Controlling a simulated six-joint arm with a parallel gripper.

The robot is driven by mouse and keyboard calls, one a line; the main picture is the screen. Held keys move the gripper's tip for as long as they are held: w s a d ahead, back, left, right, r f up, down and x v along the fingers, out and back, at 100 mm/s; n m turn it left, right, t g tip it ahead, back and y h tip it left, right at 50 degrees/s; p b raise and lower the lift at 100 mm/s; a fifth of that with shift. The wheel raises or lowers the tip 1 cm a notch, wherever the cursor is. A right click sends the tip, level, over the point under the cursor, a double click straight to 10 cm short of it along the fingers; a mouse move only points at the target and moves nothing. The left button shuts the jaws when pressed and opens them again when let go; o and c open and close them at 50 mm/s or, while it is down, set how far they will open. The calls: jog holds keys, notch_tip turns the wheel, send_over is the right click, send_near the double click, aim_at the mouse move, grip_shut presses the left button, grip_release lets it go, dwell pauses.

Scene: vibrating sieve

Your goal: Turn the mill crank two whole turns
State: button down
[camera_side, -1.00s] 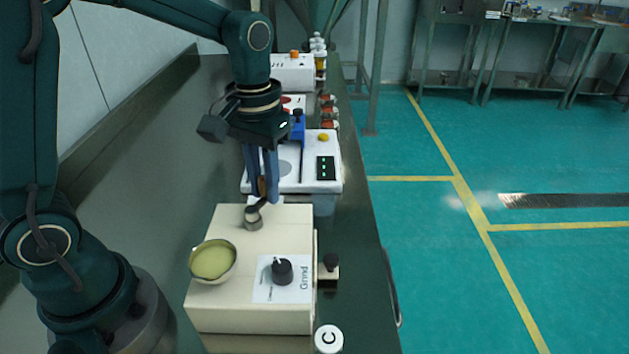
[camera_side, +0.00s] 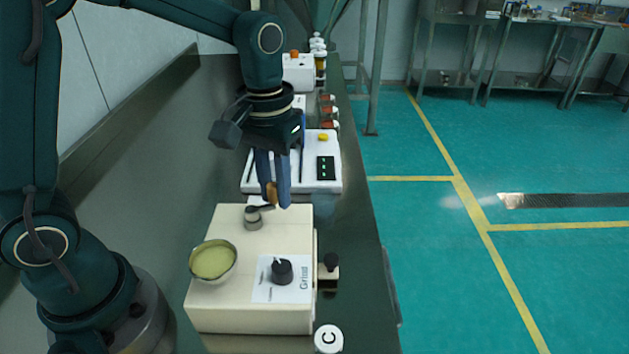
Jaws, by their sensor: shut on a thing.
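The mill is a cream box (camera_side: 285,235) with a label reading "Grind" at the front of the bench. Its crank has a grey metal hub (camera_side: 253,218) on the box top and a short arm pointing right and slightly back. The crank's brown handle (camera_side: 271,193) stands at the outer end of that arm. My gripper (camera_side: 276,197), with blue fingers pointing down, is shut on the handle, over the back edge of the mill. The fingers hide part of the handle.
A bowl of yellow-green contents (camera_side: 213,261) sits on the mill's left side, and a black knob (camera_side: 282,271) is on the label. A small black-topped part (camera_side: 331,263) sticks out at right. A white device (camera_side: 320,183) stands close behind. The bench left is clear.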

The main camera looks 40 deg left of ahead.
jog(key=shift+s+d, duration=1)
jog(key=shift+s, duration=0.65)
jog(key=shift+s+d, duration=0.15)
jog(key=shift+s, duration=0.7)
jog(key=shift+s+a, duration=0.6)
jog(key=shift+a, duration=0.25)
jog(key=shift+s+a, duration=0.55)
jog(key=shift+a, duration=0.3)
